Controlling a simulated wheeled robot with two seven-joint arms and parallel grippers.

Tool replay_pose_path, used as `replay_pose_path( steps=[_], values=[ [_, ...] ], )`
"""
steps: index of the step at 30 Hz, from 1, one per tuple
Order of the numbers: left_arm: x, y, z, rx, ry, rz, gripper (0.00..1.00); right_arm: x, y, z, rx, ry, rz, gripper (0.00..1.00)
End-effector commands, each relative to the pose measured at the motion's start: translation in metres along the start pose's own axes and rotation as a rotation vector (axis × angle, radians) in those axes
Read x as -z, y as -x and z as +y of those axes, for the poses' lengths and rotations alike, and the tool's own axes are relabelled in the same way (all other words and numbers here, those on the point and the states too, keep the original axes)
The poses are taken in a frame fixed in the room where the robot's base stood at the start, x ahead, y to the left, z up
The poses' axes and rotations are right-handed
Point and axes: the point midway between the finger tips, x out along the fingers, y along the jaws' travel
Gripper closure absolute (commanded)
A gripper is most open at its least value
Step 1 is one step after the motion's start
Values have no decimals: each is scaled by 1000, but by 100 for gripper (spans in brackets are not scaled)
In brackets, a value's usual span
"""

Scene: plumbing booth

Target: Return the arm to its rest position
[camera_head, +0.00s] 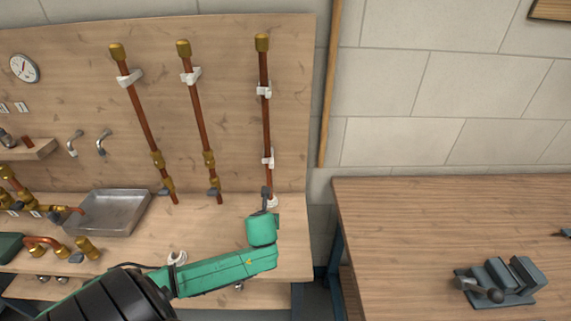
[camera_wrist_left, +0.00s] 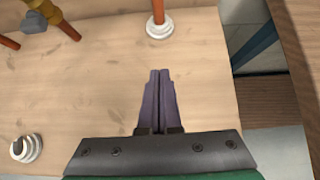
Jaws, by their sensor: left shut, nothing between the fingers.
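My left arm comes in from the lower left in the head view. Its gripper (camera_head: 266,192) is above the right part of the wooden bench, close to the lower end of the rightmost copper pipe (camera_head: 264,125). In the left wrist view the two fingers of the left gripper (camera_wrist_left: 159,73) are pressed together with nothing between them. Just beyond the fingertips is a white ringed fitting (camera_wrist_left: 159,27) at the foot of a pipe, apart from the fingers. My right gripper is in neither view.
Two more copper pipes with brass fittings (camera_head: 198,125) stand against the wooden back panel (camera_head: 225,60). A metal sink (camera_head: 112,213) and loose brass pieces (camera_head: 87,248) are at the left. A second table (camera_head: 430,215) with a vise (camera_head: 500,281) stands at the right, across a gap.

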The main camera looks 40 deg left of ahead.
Motion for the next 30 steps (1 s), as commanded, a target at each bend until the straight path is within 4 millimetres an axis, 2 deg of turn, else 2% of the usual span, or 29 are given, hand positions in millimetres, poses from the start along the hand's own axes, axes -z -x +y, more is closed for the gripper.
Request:
replay_pose_path(
  steps=[6, 8, 11, 12, 15, 18, 24, 30],
  values=[
    [1, 1, 0, 1, 6, 2, 100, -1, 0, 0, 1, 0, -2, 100],
    [8, 4, -4, 7, 58, 19, 100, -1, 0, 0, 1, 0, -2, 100],
    [38, 21, -17, 21, 333, 104, 100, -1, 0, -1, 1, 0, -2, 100],
    [55, 32, -23, 18, 504, 158, 100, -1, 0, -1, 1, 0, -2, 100],
    [88, 63, -34, -31, 943, 283, 100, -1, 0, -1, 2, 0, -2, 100],
    [109, 87, -36, -111, 1292, 371, 100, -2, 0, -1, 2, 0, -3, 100],
    [133, 125, -32, -300, 1822, 474, 100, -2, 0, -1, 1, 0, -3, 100],
    [148, 156, -22, -519, 2258, 512, 100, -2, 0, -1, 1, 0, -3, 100]
  ],
)
